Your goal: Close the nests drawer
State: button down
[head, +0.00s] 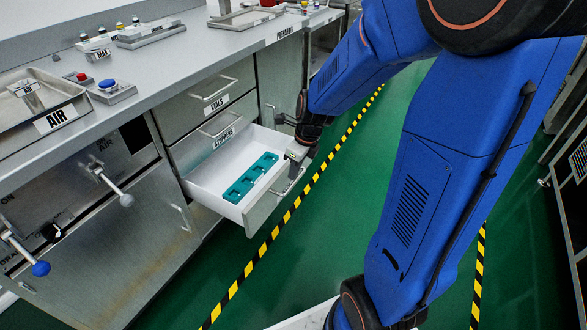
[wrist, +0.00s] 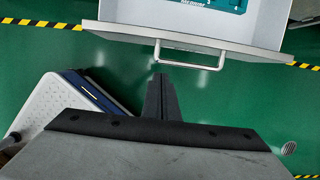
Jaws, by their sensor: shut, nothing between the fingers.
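The open drawer (head: 203,180) is white inside and slides out below the drawers labelled STOPPERS and VIALS. Its own label cannot be read here. A teal tray with square openings (head: 250,177) lies in it. In the wrist view the drawer's front panel (wrist: 115,29) runs across the top, with its bar handle (wrist: 190,66) facing me. My gripper (wrist: 161,78) is shut and empty, its fingers pointing at the front near the handle's left end. I cannot tell whether they touch. In the head view my gripper (head: 297,155) is at the drawer's outer end, partly covering it.
The VIALS drawer (head: 205,102) and STOPPERS drawer (head: 210,138) above are shut. The grey counter (head: 160,65) holds trays and buttons. A lever with a round knob (head: 127,200) sticks out to the left. The green floor (head: 330,215) with striped tape is clear in front.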

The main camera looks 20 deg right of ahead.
aim_at(279, 179)
jog(key=w+a+f, duration=0.1)
jog(key=f, duration=0.1)
jog(key=w+f, duration=0.1)
jog(key=f, duration=0.1)
jog(key=w+a+f, duration=0.1)
jog(key=f, duration=0.1)
jog(key=shift+w+a+f, duration=0.2)
jog(key=shift+w+a, duration=0.05)
jog(key=shift+a, duration=0.05)
jog(key=shift+w+a, duration=0.35)
jog(key=shift+w, duration=0.15)
jog(key=shift+w, duration=0.1)
